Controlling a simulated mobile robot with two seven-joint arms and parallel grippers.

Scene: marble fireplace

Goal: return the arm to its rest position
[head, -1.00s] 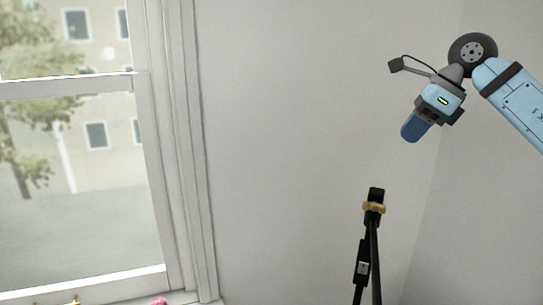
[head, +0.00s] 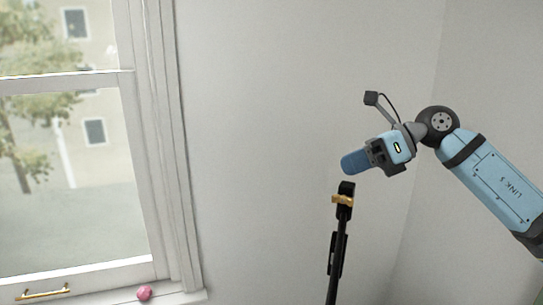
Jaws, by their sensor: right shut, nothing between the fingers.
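My right arm (head: 490,180) comes in from the right edge, with its light blue link raised in front of the wall. My right gripper (head: 354,162) is at its end, pointing left and slightly down. Its blue fingers are shut together and nothing is held in them. The fingers are just above the top of a black stand in the picture; I cannot tell whether they touch it. My left gripper is not in view.
A thin black stand (head: 336,255) with a gold clamp rises below the right gripper. A window (head: 70,170) fills the left side. A small pink ball (head: 144,293) and a brass handle (head: 43,292) are at the sill. The wall between is bare.

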